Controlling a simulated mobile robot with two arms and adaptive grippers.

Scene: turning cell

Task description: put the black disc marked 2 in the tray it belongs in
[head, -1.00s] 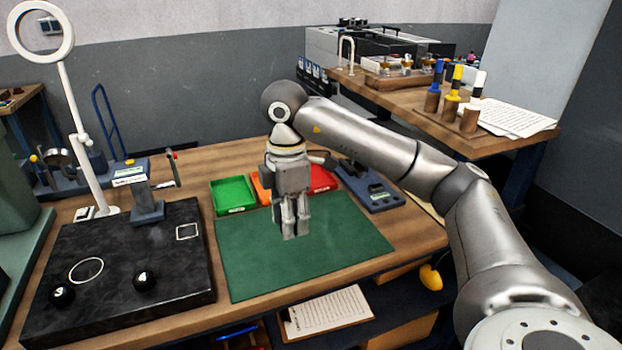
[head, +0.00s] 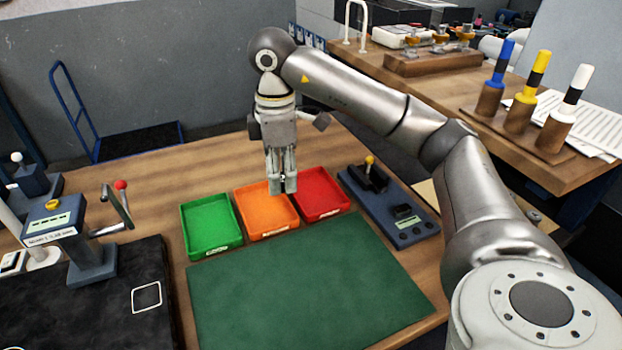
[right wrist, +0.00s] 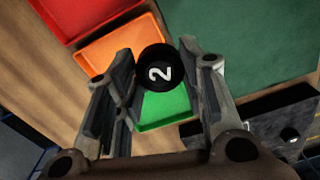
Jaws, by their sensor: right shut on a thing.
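The black disc marked 2 (right wrist: 155,70) sits between the fingers of my right gripper in the right wrist view, its number facing the camera. In the head view my right gripper (head: 281,188) is shut and hangs above the trays, its fingertips in front of the orange tray (head: 261,236). The disc cannot be made out there. The green tray (head: 184,230) is to the left and the red tray (head: 346,204) to the right. All three trays look empty where visible. They also show in the right wrist view. My left gripper is out of view.
A green mat (head: 310,290) lies clear in front of the trays. A blue-grey device with a yellow knob (head: 408,222) stands right of the red tray. A dark slab (head: 110,310) and a gauge stand (head: 90,262) are at the left.

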